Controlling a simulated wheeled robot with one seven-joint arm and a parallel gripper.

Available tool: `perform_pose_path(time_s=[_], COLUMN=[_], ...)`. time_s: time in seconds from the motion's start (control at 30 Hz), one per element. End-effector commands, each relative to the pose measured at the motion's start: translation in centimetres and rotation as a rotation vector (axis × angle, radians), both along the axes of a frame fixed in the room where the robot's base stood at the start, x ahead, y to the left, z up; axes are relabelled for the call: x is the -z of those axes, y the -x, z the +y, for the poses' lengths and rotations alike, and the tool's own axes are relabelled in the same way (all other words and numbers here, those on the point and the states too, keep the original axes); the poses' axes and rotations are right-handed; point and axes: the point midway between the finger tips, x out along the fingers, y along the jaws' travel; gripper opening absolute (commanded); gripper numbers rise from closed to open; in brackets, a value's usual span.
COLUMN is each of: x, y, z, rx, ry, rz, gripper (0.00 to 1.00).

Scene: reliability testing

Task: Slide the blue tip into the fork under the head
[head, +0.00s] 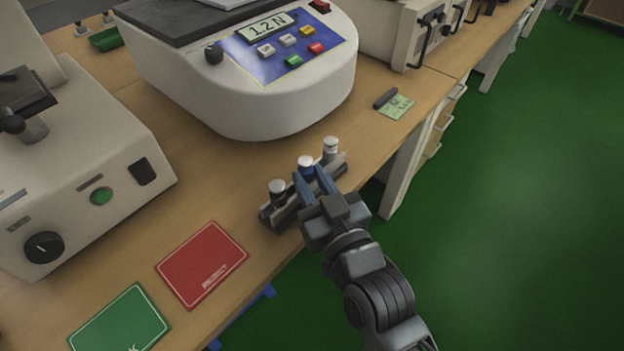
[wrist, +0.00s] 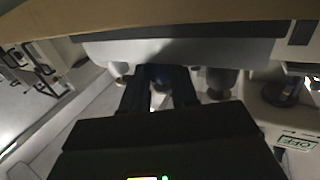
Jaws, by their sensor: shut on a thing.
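The blue tip (head: 306,167), a blue piece with a pale top, stands in the middle of a dark rack (head: 268,217) near the table's front edge. My gripper (head: 311,180) is shut on the blue tip, one finger on each side, and the tip still sits at the rack. In the wrist view a dark bluish shape (wrist: 160,76) shows between my fingers. A dark head (head: 24,92) is on the pale machine (head: 90,165) at the left. I cannot make out a fork under it.
Two other pale-topped tips, a left one (head: 278,190) and a right one (head: 331,148), flank the blue one closely. A force tester (head: 240,110) reading 1.2 N stands behind. A red card (head: 203,264) and a green card (head: 120,325) lie flat at the front left.

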Motion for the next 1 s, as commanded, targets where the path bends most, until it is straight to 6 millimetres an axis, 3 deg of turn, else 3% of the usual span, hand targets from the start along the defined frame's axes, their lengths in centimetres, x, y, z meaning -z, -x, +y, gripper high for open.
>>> perform_pose_path(time_s=[0.17,0.2,0.47,0.77,1.0], x=[0.0,0.0,0.0,0.0,0.2], y=[0.0,0.0,0.0,0.2,3.0], z=[0.0,0.0,0.0,-0.1,-1.5], rx=[0.000,0.000,0.000,0.000,-0.001], ry=[0.000,0.000,0.000,0.000,0.000], rz=[-0.001,-0.001,0.000,0.001,0.002], gripper=[0.00,0.32,0.57,0.58,0.58])
